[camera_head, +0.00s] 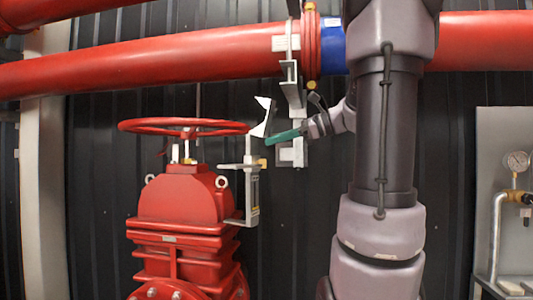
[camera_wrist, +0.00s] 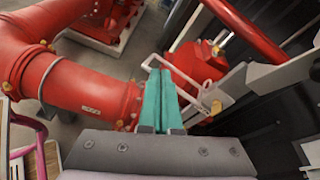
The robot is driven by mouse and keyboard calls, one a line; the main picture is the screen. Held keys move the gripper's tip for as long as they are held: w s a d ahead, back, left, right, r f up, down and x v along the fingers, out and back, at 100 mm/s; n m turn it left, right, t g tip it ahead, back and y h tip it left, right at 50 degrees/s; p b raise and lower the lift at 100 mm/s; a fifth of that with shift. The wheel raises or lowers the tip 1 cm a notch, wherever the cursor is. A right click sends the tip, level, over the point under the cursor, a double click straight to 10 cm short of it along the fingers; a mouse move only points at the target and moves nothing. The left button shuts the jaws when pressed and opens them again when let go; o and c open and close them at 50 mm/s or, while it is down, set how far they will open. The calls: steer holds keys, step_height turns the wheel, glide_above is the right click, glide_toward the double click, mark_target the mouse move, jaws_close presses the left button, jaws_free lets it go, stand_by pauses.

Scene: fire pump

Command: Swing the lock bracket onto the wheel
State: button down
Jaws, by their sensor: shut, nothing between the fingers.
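The red wheel (camera_head: 185,126) lies flat on top of the red valve (camera_head: 183,205) in the head view, and part of its rim (camera_wrist: 245,32) crosses the upper right of the wrist view. The grey lock bracket (camera_head: 250,190) stands at the valve's right side, with an angled pale plate (camera_head: 262,118) above it, just right of the wheel rim. My gripper (camera_head: 270,141) has teal fingers, shut and empty, just right of the bracket's upper part. In the wrist view the shut fingers (camera_wrist: 160,75) point at the valve area. Whether they touch the bracket I cannot tell.
A large red pipe (camera_head: 170,60) runs across above the wheel. A grey pipe support (camera_head: 291,95) hangs close behind my gripper. A panel with a gauge (camera_head: 516,161) stands at the far right. A dark ribbed wall is behind; space left of the valve looks clear.

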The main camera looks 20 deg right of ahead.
mark_target(274, 105)
steer(key=s+a+f+n, duration=0.1)
steer(key=s+a+f+g+h, duration=0.1)
steer(key=a+f+n+g, duration=0.1)
steer(key=a, duration=0.1)
steer(key=shift+s+f+n, duration=0.25)
steer(key=shift+s+n, duration=0.05)
steer(key=shift+s, duration=0.1)
steer(key=w+d+r+m+t, duration=0.2)
steer(key=d+r+m+t, duration=0.1)
steer(key=d, duration=0.4)
steer(key=w+d+r+m+t+y, duration=0.1)
steer(key=w+d+r+m+t, duration=0.1)
steer(key=d+r, duration=0.3)
steer(key=w+d+r+m+t+y, duration=0.1)
steer(key=d+r+m+t, duration=0.3)
steer(key=d, duration=0.5)
steer(key=shift+w+d+r+m+t, duration=0.25)
steer(key=shift+w+d+m+t, duration=0.1)
steer(key=shift+w+m, duration=0.3)
steer(key=shift+w+a, duration=0.1)
steer(key=shift+w, duration=0.05)
steer(key=x, duration=1.4)
